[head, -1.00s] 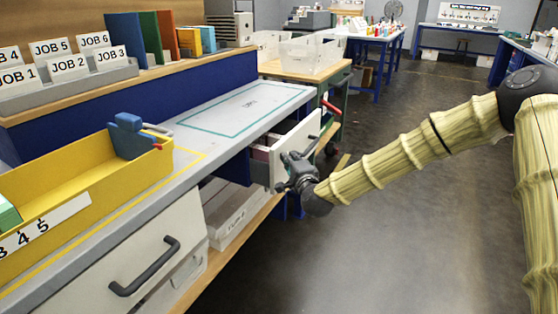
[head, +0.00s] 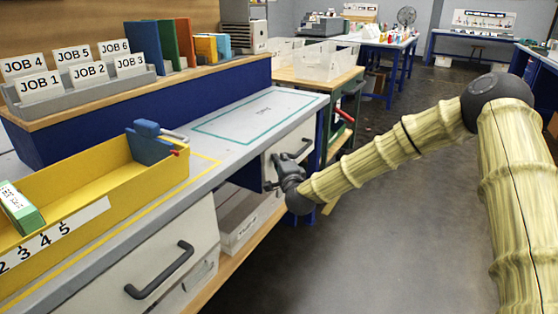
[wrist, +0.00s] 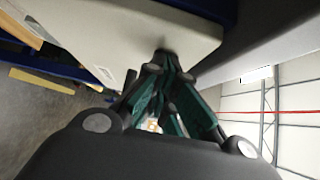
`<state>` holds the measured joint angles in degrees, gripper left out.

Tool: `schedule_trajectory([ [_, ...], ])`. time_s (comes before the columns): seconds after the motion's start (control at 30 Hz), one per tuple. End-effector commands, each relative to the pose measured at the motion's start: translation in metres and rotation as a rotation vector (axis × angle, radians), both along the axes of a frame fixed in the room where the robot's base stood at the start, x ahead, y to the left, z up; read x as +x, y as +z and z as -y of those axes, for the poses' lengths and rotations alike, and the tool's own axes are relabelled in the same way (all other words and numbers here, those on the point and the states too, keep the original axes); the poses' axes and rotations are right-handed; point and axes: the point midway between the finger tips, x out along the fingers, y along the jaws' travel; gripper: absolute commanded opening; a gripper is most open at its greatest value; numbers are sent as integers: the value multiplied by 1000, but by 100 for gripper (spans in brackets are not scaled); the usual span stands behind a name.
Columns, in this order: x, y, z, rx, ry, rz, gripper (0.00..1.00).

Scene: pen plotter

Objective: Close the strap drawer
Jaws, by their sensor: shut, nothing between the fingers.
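The strap drawer (head: 294,141) has a pale front under the far right end of the grey bench. Its front sits flush or nearly flush with the bench edge, and no open interior shows. A small remaining gap cannot be ruled out. My gripper (head: 276,172) is shut and empty at the drawer front, its closed fingertips against or very close to the pale panel. In the wrist view the closed fingers (wrist: 163,62) meet the drawer front (wrist: 125,30) near its lower edge. The gripper hides part of the front.
Another drawer (head: 135,265) with a dark handle is shut at the near left. A yellow tray (head: 100,187) with a blue clamp-like tool stands on the bench. A white bin (head: 245,222) sits on the shelf below. The floor to the right is open.

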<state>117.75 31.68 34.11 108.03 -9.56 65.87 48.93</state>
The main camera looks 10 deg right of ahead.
Motion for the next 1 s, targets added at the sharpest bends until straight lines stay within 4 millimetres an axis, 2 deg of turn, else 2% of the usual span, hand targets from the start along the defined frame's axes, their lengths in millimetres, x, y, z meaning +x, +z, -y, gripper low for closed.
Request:
schedule_trajectory([
  [0.37,0,5,-3,1,8,7,0],
  [0.63,-18,3,23,2,9,4,0],
  [1.0,-86,3,23,2,13,1,0],
])
